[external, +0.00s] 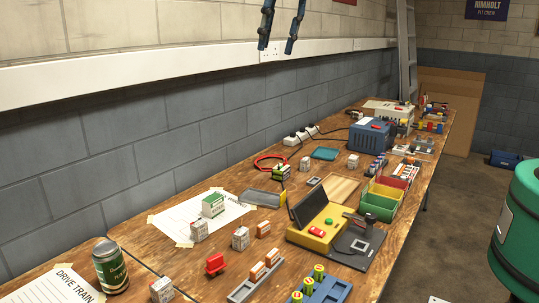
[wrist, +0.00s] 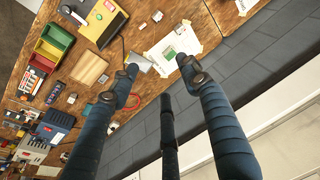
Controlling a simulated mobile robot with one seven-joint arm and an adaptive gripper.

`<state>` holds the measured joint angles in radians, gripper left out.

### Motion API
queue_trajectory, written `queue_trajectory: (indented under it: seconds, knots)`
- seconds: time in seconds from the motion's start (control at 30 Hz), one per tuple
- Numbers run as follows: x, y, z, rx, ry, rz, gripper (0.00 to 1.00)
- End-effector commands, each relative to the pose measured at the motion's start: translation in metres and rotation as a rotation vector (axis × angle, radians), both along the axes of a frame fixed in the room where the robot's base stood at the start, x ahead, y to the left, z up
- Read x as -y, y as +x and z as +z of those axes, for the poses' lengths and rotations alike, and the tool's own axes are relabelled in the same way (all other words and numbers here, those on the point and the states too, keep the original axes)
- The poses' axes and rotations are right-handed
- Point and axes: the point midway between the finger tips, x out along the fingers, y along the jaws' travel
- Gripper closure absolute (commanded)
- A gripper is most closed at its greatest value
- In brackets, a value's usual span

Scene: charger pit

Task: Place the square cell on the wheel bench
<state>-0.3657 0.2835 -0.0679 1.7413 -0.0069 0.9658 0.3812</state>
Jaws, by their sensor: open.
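Several small box-shaped cells stand on the wooden bench; which one is the square cell I cannot tell for sure. A green-and-white block (external: 213,205) stands on a taped white sheet (external: 178,221), whose lettering is partly hidden. White-and-grey blocks stand at the sheet's edge (external: 199,230), in front of it (external: 240,238) and near the front (external: 162,290). A second sheet reads "DRIVE TRAIN" (external: 62,291).
A green can (external: 110,265) stands at the left. A blue box (external: 372,136) stands farther back. The wall runs along the left.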

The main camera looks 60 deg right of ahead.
Motion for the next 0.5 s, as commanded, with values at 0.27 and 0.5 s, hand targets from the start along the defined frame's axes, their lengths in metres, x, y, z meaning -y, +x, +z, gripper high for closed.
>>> queue_trajectory:
  seconds: [0.27,0.5]
  knots:
    - [0.065,-0.055,0.044,0.049,0.003,-0.002,0.53]
    - [0.113,-0.108,0.069,0.09,0.0,-0.002,0.53]
